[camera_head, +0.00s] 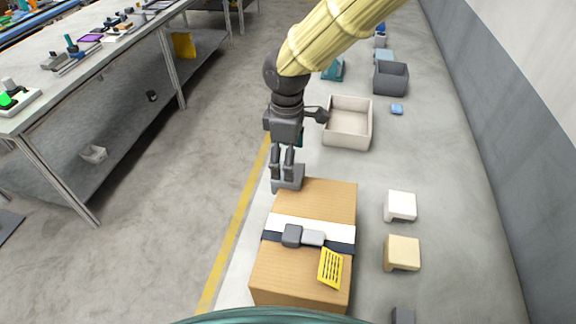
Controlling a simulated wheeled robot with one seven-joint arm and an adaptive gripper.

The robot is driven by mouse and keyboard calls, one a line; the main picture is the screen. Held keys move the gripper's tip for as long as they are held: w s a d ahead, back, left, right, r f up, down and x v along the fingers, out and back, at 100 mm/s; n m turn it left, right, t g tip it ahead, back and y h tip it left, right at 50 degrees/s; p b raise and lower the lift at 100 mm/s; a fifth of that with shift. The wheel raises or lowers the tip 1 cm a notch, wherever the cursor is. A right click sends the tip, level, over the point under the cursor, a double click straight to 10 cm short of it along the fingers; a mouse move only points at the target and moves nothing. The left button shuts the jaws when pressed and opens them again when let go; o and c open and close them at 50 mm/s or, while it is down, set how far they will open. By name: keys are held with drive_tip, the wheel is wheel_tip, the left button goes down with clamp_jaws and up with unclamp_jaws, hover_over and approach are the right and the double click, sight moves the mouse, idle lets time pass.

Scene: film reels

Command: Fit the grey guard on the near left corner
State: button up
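The grey guard (297,177) is a small angled piece at the far left corner of the cardboard box (320,203). My gripper (283,179) points down there, its two fingers close together on the guard. The fingers hide part of the guard, and I cannot tell whether it touches the box. The box's near left corner (254,284) is bare. A white band, a dark strap with a grey buckle (292,235) and a yellow label (330,268) are on the box.
A white guard (400,206), a tan guard (402,252) and a dark grey piece (403,315) lie right of the box. A beige bin (348,122) and a grey bin (390,78) stand beyond. A workbench (75,85) is at left; floor between is clear.

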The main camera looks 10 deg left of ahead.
wheel_tip(320, 180, up, 8)
drive_tip(key=b, duration=0.1)
drive_tip(key=shift+r, duration=0.2)
drive_tip(key=shift+s, duration=0.1)
idle(0.4)
